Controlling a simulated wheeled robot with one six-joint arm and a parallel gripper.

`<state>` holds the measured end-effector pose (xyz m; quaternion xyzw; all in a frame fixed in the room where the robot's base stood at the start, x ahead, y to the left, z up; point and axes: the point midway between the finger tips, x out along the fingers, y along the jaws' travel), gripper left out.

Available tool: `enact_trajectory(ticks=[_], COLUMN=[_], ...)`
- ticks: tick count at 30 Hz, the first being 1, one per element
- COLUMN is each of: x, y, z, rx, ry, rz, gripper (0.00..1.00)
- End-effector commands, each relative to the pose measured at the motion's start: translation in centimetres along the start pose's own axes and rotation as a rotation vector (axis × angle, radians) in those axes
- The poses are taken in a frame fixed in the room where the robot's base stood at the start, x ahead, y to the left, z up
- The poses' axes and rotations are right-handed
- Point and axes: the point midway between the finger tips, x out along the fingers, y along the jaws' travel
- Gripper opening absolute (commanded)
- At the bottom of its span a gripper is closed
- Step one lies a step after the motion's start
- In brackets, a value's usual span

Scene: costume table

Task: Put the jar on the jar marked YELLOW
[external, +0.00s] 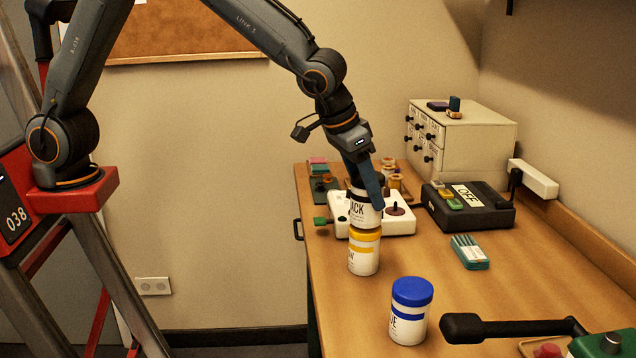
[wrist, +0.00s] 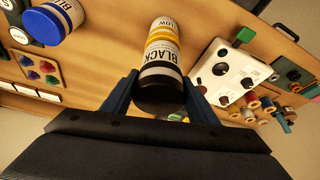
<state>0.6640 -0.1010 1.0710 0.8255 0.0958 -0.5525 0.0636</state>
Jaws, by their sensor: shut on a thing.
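My gripper (external: 368,184) is shut on the jar marked BLACK (external: 362,213), a white jar with a black band and dark lid. It is held upright by its upper part. The jar marked YELLOW (external: 363,257), white with a yellow lid and band, stands upright on the table directly below it. The black jar's bottom meets the yellow lid in the picture; I cannot tell whether a thin gap remains. In the wrist view the black jar (wrist: 158,72) sits between my fingers (wrist: 158,98), with the yellow jar (wrist: 163,35) lined up beyond it, partly hidden.
A blue-lidded jar (external: 408,318) stands on the table (external: 500,300) at the front. A white control box (external: 398,222) is close behind the stacked jars. A black box marked OFF (external: 468,212), a teal pack (external: 469,252) and a drawer cabinet (external: 470,140) are further right.

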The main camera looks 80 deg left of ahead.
Motion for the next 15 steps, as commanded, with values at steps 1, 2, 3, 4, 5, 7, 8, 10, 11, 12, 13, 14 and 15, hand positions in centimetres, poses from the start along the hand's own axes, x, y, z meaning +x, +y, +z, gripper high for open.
enact_trajectory(ticks=[1, 2, 3, 4, 5, 7, 8, 10, 11, 12, 13, 14, 15], x=[0.39, 0.56, 0.66, 0.67, 0.67, 0.67, 0.67, 0.75, 0.83, 0.96, 1.05, 1.00, 0.97], y=[0.00, 0.01, 0.03, 0.04, 0.04, 0.04, 0.04, 0.04, 0.04, 0.05, 0.05, 0.03, 0.03], z=[0.19, 0.25, 0.26, 0.25, 0.23, 0.23, 0.24, 0.26, 0.29, 0.34, 0.37, 0.40, 0.39], rx=[0.001, 0.000, 0.000, -0.001, -0.001, -0.001, -0.001, 0.000, 0.000, 0.000, -0.001, -0.001, 0.000], ry=[0.000, 0.000, 0.001, 0.002, 0.002, 0.002, 0.002, 0.002, 0.002, 0.002, 0.002, 0.001, 0.001], rz=[0.001, 0.001, 0.001, 0.002, 0.002, 0.002, 0.002, 0.002, 0.002, 0.002, 0.002, 0.001, 0.001], gripper=[0.23, 0.23, 0.23, 0.23, 0.23, 0.23, 0.23, 0.23, 0.23, 0.23, 0.23, 0.58, 0.65])
